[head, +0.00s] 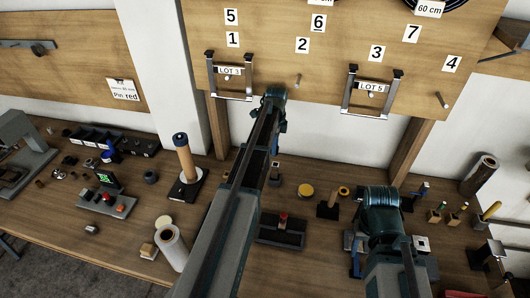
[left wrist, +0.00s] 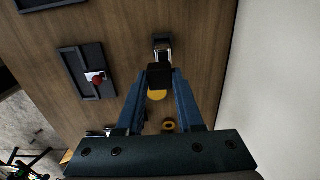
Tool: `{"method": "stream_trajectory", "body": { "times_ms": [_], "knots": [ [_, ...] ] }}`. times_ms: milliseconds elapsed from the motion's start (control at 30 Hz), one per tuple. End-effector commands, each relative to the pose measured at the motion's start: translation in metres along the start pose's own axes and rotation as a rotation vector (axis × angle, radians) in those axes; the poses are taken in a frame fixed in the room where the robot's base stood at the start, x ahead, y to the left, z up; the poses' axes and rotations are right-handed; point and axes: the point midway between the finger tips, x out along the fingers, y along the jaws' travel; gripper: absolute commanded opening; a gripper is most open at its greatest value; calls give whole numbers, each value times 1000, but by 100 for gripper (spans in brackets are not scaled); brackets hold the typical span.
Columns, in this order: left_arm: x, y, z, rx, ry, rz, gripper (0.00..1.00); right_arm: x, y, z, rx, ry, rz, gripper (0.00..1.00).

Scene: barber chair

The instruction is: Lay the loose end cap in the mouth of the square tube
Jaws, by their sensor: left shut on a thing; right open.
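My left gripper (left wrist: 160,84) is shut on a small black block, the end cap (left wrist: 159,74), in the left wrist view. Beyond the cap, slightly above it in that picture, a grey metal square tube (left wrist: 163,50) shows in a dark holder. The cap covers part of it, and I cannot tell how large the gap between them is. In the head view the left gripper (head: 277,150) is mostly hidden by my left arm, and the cap cannot be made out. My right gripper (head: 357,258) is open, low over the bench's right half, partly hidden by its arm.
A dark tray with a red-topped part (head: 283,220) and a yellow disc (head: 306,190) lie near the left arm. A wooden spindle (head: 184,160) stands left, a pale roll (head: 172,245) nearer. The pegboard wall (head: 330,60) with hung brackets rises behind.

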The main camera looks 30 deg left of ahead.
Motion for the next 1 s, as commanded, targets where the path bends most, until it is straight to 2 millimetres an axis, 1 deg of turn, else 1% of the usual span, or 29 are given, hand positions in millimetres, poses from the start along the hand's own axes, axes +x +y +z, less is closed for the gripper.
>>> {"method": "stream_trajectory", "body": {
  "times_ms": [33, 100, 467, 667, 1000],
  "knots": [
    [-5, -4, -3, 6, 0, 0, 0, -5, 0, 0, -1, 0, 0, 50],
    [-6, -6, -5, 11, 0, 0, 0, -6, 0, 1, -1, 0, 0, 50],
    [-2, -6, -6, 13, 0, 0, 0, -2, 0, 0, 0, 0, 0, 50],
    [7, -6, -6, 12, 0, 0, 0, 7, -1, 0, 0, 0, 0, 50],
    [29, -6, -5, 12, 0, 0, 0, 29, -3, -2, 1, 0, 0, 50]
  ]
}}
